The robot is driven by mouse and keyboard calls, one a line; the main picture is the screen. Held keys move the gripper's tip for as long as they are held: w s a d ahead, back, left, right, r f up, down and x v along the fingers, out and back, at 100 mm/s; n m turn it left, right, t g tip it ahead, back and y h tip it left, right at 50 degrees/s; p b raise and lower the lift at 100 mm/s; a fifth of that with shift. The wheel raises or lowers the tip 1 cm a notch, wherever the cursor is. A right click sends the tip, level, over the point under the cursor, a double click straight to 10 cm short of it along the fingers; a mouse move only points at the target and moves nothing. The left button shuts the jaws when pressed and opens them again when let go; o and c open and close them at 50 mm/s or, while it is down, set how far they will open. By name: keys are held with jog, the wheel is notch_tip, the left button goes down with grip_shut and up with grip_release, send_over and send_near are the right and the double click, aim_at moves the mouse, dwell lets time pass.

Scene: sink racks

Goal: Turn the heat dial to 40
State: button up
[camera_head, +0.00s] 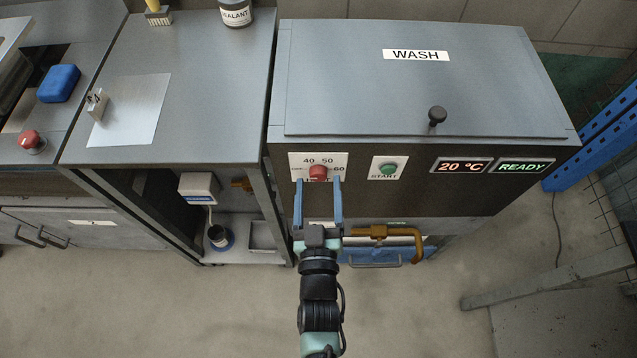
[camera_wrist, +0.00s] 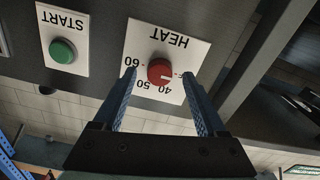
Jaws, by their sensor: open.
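The red heat dial (camera_head: 318,172) sits on a white plate marked 40, 50 and 60 on the front of the grey wash machine. It also shows in the wrist view (camera_wrist: 160,71), where the plate is upside down and reads HEAT. A pale mark on the dial points right in that view, away from the 60; its exact setting is unclear. My gripper (camera_head: 317,184) is open, its blue fingers pointing at the plate on either side of the dial. The right finger in the wrist view partly hides the plate's edge. The display (camera_head: 463,165) reads 20 °C.
A green START button (camera_head: 388,170) is right of the dial, with a READY display (camera_head: 525,166) further right. The WASH lid (camera_head: 410,85) is closed, with a black knob (camera_head: 437,116). A brass tap or pipe (camera_head: 400,235) is below, right of my gripper. A steel counter (camera_head: 210,60) stands left.

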jog(key=shift+w, duration=0.5)
grip_shut()
jog(key=shift+m, duration=0.3)
jog(key=m+b, duration=0.2)
jog(key=m, duration=0.3)
jog(key=shift+f, duration=0.1)
jog(key=m+b, duration=0.2)
jog(key=m, duration=0.4)
jog(key=shift+a, duration=0.1)
dwell(0.4)
